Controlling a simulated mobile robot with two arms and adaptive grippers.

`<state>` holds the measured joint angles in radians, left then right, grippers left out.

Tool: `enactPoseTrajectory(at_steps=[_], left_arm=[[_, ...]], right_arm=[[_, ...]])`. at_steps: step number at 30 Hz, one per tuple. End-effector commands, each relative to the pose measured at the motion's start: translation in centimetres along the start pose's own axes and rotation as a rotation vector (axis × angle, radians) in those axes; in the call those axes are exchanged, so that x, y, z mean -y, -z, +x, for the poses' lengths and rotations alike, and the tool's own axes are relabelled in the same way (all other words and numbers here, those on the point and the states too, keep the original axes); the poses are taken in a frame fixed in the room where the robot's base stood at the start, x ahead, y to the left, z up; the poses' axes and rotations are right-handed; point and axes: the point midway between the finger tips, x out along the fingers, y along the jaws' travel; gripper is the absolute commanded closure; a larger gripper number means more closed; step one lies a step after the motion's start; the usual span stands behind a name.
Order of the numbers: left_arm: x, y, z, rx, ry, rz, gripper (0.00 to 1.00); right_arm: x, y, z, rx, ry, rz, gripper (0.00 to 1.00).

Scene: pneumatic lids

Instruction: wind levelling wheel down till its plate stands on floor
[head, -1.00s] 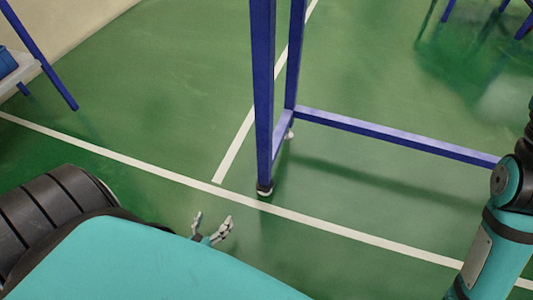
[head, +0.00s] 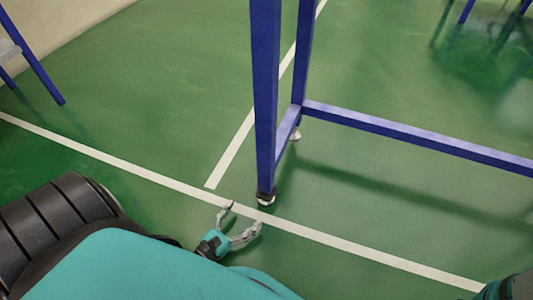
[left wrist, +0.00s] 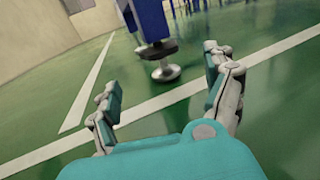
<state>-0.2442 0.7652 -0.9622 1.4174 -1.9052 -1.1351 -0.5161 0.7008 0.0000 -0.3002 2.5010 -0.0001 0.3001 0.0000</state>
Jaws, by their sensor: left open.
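The black levelling wheel (head: 266,194) sits at the bottom of the near blue table leg (head: 265,110). Its pale round plate (head: 266,202) is just under it. In the left wrist view the dark wheel (left wrist: 158,50) and the grey plate (left wrist: 163,73) show on a short stem. I cannot tell whether the plate touches the floor. My left gripper (head: 246,215) is open and empty, low in front of the foot and apart from it. In the left wrist view its fingers (left wrist: 160,70) stand either side of the foot, which is farther off. My right gripper is out of view.
A blue crossbar (head: 420,137) runs right from the far leg, which has its own foot (head: 296,135). White lines (head: 330,240) cross the green floor (head: 400,215). Other blue legs (head: 35,58) stand at the far left. The floor around the near foot is clear.

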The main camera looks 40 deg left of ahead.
Motion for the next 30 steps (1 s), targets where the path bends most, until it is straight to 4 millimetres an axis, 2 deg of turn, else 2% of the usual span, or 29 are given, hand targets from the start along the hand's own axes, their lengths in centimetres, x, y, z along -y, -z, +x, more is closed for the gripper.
enactPoseTrajectory(at_steps=[1,9,15,21,29,30], left_arm=[[0.0,0.4,1.2,0.004,-0.001,-0.002,0.15],[-0.1,0.4,7.1,0.004,-0.001,-0.001,0.15],[-0.1,0.3,10.1,0.001,-0.001,0.001,0.15],[0.0,0.1,11.3,-0.001,-0.001,-0.001,0.15],[0.0,0.0,11.4,-0.001,-0.001,-0.001,0.15],[0.0,0.1,11.4,-0.001,-0.001,-0.001,0.19]], right_arm=[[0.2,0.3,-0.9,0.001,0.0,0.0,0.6],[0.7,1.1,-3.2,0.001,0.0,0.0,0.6],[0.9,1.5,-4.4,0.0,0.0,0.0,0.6],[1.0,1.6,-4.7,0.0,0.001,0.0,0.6],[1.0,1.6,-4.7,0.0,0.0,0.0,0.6],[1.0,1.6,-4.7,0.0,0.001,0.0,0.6]])
